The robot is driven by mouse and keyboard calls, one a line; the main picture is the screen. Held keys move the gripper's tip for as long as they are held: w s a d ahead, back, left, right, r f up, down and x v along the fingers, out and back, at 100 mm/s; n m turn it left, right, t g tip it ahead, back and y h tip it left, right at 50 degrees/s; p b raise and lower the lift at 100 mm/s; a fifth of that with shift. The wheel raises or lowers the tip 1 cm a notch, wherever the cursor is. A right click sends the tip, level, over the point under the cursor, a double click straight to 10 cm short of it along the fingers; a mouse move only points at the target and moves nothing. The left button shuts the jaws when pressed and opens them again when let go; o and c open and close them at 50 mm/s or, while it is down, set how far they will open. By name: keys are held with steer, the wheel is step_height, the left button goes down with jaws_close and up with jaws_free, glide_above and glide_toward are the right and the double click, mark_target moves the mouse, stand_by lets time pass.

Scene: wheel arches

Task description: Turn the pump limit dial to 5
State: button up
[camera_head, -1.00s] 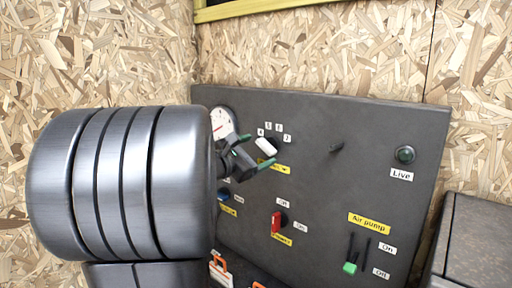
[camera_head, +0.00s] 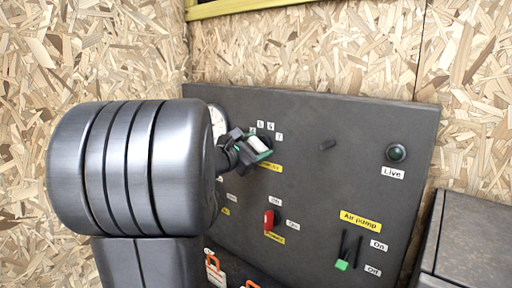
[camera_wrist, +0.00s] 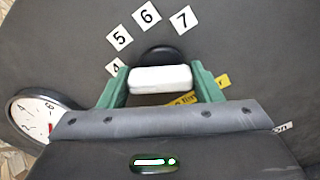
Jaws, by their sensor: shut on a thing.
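The pump limit dial has a white bar handle (camera_wrist: 160,79) on a dark round base (camera_wrist: 160,53) on the dark panel. Its number labels 4, 5 (camera_wrist: 119,38), 6 (camera_wrist: 146,13) and 7 (camera_wrist: 183,19) arc above it in the wrist view. My gripper (camera_wrist: 163,86) has its green fingers at the two ends of the handle and is shut on it. The handle also shows in the head view (camera_head: 258,145), between the fingers of my gripper (camera_head: 257,148). The handle lies crosswise in the wrist view. A yellow label below the dial is partly hidden.
A round white gauge (camera_wrist: 36,117) sits beside the dial. The panel also bears a red switch (camera_head: 268,221), a green-tipped air pump lever (camera_head: 342,264), a small dark knob (camera_head: 327,145) and a green Live lamp (camera_head: 396,153). A dark box (camera_head: 470,245) stands at the right.

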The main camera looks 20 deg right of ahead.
steer(key=shift+f+b, duration=0.2)
steer(key=shift+b, duration=0.3)
steer(key=shift+f+m+b, duration=0.15)
steer(key=shift+m+b, duration=0.45)
steer(key=shift+b, duration=0.5)
steer(key=m+b, duration=0.2)
steer(key=b, duration=0.2)
steer(key=m+b, duration=0.2)
steer(key=b, duration=0.2)
steer(key=shift+m, duration=0.4)
steer(key=shift+r+m+b, duration=0.2)
steer(key=shift+m+b, duration=0.6)
steer(key=shift+b, duration=0.45)
steer(key=shift+r, duration=0.1)
steer(key=o, duration=1)
